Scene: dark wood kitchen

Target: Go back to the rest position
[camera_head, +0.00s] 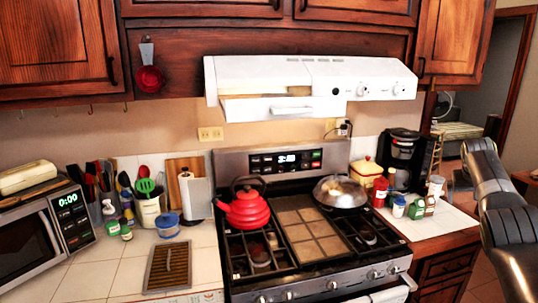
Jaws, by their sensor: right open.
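My right arm (508,228) stands at the right edge of the head view, bent, in front of the doorway and to the right of the counter. Its gripper is open, though its fingers are hard to make out. I see nothing held by it. My left arm and left gripper do not show.
The stove (313,235) carries a red kettle (247,211) and a metal pan (340,191). A microwave (45,237) and utensil pot (147,211) stand at left. A coffee maker (399,160) and several small containers crowd the right counter. The range hood (310,78) juts out above.

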